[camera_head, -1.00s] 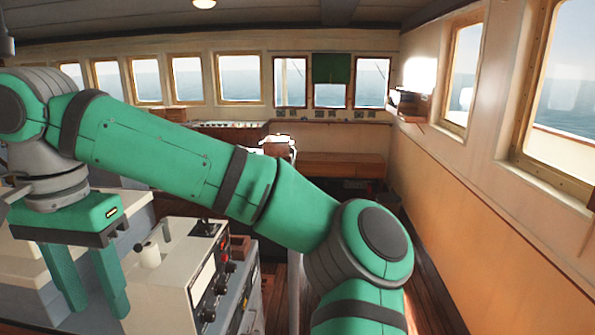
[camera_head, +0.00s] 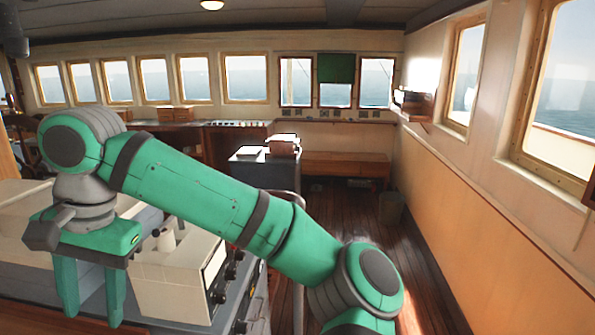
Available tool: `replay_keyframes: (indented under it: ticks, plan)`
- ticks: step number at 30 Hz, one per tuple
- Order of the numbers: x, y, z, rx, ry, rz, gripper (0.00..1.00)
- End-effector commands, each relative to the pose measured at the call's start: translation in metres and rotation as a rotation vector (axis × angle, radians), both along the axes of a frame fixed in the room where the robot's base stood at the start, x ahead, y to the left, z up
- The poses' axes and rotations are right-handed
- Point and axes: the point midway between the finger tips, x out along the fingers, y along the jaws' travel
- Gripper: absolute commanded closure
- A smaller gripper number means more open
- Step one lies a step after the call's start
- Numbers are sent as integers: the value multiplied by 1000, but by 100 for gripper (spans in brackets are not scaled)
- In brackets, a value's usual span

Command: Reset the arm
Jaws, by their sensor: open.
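My green arm crosses the view from the lower right up to the left, bent at an elbow near the bottom right. At its end my gripper (camera_head: 91,312) points down at the left side. Its two green fingers are apart, with nothing visible between them. The fingers hang in front of the grey and cream console, and I cannot tell how far above or before it they are.
A cream console box (camera_head: 165,285) with dark knobs stands right of my gripper. A grey cabinet (camera_head: 255,172) stands beyond my arm, and a wooden bench (camera_head: 345,168) is at the back. The panelled wall (camera_head: 470,215) closes the right.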

Motion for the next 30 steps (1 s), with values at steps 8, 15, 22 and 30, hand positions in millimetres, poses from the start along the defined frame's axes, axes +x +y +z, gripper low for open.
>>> replay_keyframes:
  ticks: [8, 15, 22, 30]
  plan:
    - [9, 40, -36, 264, 43, 84, 55]
    - [20, 75, -61, 541, 48, 123, 55]
    - [35, 98, -79, 794, 19, 107, 55]
    - [58, 106, -101, 1054, -64, 26, 55]
